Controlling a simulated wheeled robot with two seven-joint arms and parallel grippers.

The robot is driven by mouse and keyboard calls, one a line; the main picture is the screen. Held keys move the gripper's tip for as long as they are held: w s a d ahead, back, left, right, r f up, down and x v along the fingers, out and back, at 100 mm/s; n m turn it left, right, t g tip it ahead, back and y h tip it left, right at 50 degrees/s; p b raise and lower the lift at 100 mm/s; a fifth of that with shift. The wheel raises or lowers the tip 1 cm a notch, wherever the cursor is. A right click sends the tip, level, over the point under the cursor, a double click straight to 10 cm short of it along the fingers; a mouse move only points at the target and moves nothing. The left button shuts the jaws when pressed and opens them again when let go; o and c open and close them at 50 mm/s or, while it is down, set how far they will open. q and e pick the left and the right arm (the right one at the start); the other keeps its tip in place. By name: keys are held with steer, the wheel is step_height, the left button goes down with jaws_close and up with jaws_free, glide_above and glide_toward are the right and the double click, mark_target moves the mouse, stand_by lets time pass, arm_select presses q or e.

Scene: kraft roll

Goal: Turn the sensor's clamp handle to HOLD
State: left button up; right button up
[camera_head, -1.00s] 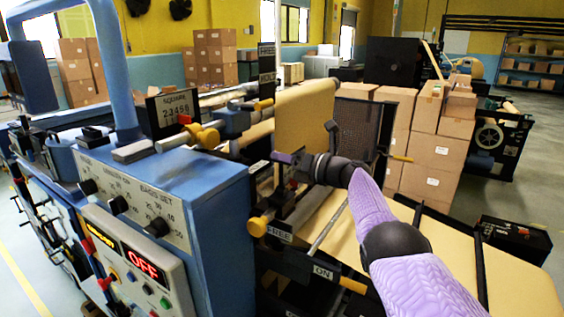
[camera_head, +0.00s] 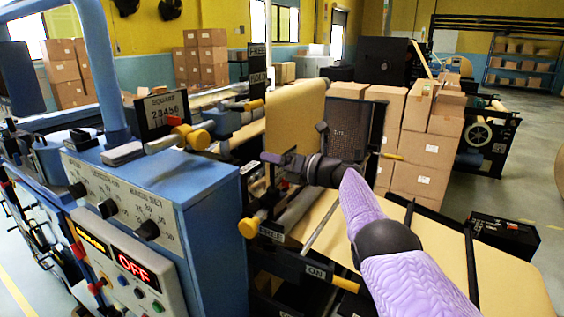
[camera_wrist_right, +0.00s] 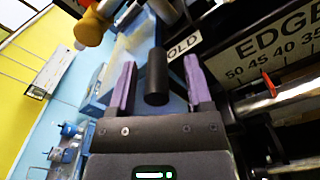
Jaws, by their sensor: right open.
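My right gripper (camera_head: 274,160) reaches over the machine in the head view, beside the blue control cabinet. In the right wrist view its two purple fingers (camera_wrist_right: 159,68) are open. A black cylinder (camera_wrist_right: 157,78), which looks like the clamp handle's grip, stands between them with a gap visible on each side. The sensor's EDGE scale (camera_wrist_right: 275,48) is at the right. In the head view the handle cannot be made out behind the gripper. My left gripper is not in view.
A yellow knob (camera_wrist_right: 90,28) is near the fingers in the wrist view. Brown paper spreads at the right.

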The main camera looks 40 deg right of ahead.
steer(key=p+v, duration=0.2)
steer(key=v, duration=0.8)
steer(key=shift+w, duration=0.1)
